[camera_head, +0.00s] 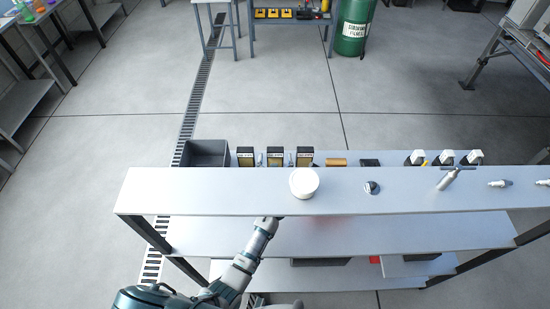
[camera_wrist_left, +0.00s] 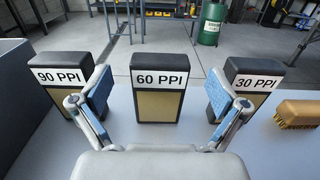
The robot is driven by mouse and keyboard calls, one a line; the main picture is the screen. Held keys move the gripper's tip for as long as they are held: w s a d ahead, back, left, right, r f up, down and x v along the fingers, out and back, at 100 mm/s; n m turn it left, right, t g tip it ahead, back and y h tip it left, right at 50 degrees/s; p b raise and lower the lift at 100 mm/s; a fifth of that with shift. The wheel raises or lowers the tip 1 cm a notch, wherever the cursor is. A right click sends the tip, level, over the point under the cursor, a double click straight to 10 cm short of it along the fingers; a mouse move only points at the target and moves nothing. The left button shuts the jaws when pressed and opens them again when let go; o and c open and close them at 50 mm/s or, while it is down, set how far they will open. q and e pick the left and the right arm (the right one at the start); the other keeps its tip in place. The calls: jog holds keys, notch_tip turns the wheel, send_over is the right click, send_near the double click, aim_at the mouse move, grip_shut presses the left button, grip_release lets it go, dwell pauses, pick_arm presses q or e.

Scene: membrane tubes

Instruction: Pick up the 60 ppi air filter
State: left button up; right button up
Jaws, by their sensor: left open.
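The 60 ppi air filter (camera_wrist_left: 159,88) is a dark-topped block with a white "60 PPI" label and a tan front, upright in the middle of the left wrist view. In the head view it is the middle block (camera_head: 275,157) of three. My left gripper (camera_wrist_left: 160,97) is open and empty, its blue-padded fingers on either side of the filter in the picture; contact does not show. In the head view, only its fingertips (camera_head: 276,161) seem to show; the upper board hides the rest. My right gripper is out of view.
The 90 ppi filter (camera_wrist_left: 61,78) stands left and the 30 ppi filter (camera_wrist_left: 246,82) right, each near a finger. A brush (camera_wrist_left: 298,114) lies further right. A grey bin (camera_head: 206,153) stands left. The upper board (camera_head: 220,192) spans above my forearm and carries a white round container (camera_head: 304,183).

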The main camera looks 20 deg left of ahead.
aim_at(275, 153)
pick_arm(q)
jog(key=x, duration=0.3)
jog(key=shift+w, duration=0.4)
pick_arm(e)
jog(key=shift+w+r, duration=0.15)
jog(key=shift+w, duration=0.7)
pick_arm(q)
jog(key=shift+s+r, duration=0.1)
jog(key=shift+c, duration=0.3)
jog(key=c, duration=0.4)
jog(key=shift+a, duration=0.1)
jog(key=c, duration=1)
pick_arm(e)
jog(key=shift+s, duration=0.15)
pick_arm(q)
jog(key=shift+r, duration=0.1)
